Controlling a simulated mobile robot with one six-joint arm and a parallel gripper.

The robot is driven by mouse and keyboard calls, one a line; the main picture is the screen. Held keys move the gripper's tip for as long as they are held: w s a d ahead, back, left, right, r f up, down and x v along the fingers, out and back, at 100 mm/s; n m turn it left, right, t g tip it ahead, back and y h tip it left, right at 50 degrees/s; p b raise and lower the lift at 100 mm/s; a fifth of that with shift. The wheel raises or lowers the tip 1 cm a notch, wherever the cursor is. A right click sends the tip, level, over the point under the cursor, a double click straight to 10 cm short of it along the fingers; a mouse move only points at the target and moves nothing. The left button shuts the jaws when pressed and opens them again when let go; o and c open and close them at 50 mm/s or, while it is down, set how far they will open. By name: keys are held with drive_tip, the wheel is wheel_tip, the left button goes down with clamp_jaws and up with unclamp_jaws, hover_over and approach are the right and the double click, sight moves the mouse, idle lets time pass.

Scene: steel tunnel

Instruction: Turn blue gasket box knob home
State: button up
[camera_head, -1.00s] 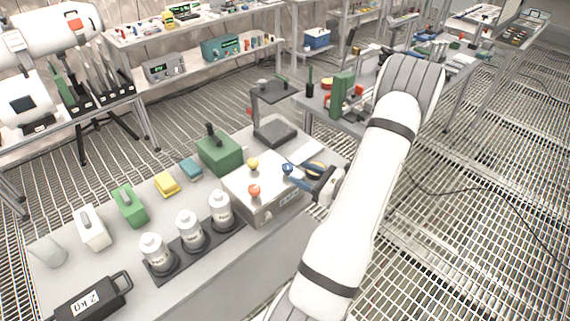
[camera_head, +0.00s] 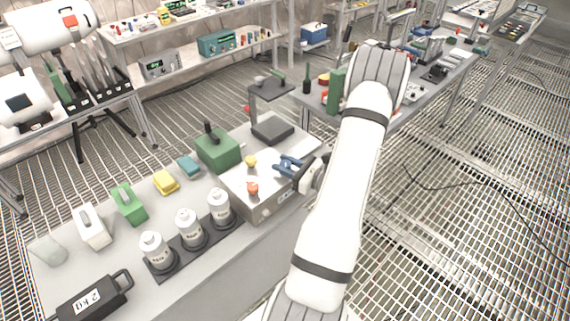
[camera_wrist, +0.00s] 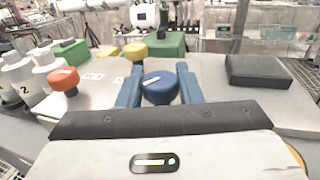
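The gasket box (camera_head: 266,206) is a pale metal box with a front label on the bench. A blue knob (camera_wrist: 159,89) with a white pointer mark sits on its top. My gripper (camera_head: 285,165) has its two blue fingers over the box top; in the wrist view they stand open (camera_wrist: 160,75), one on each side of the blue knob, with very little gap. I cannot tell whether either finger touches it. In the head view the fingers largely hide the knob. An orange-red knob (camera_head: 252,187) and a yellow knob (camera_head: 250,161) are also on the box.
A green box (camera_head: 218,152) with a black handle stands behind the gasket box. A dark flat block (camera_head: 272,128) is at the bench's far end. White bottles (camera_head: 187,226) stand in a black rack to the left.

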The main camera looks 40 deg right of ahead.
sight(290, 167)
drive_tip(key=c, duration=0.4)
drive_tip(key=shift+m+t+h+b, duration=0.3)
drive_tip(key=shift+m+h+b, duration=0.2)
drive_tip(key=shift+m+h, duration=0.5)
drive_tip(key=shift+c, duration=0.2)
drive_tip(key=shift+n, duration=0.3)
drive_tip(key=o, duration=1)
drive_tip(key=shift+b+v, duration=0.8)
drive_tip(key=shift+v, duration=3.1)
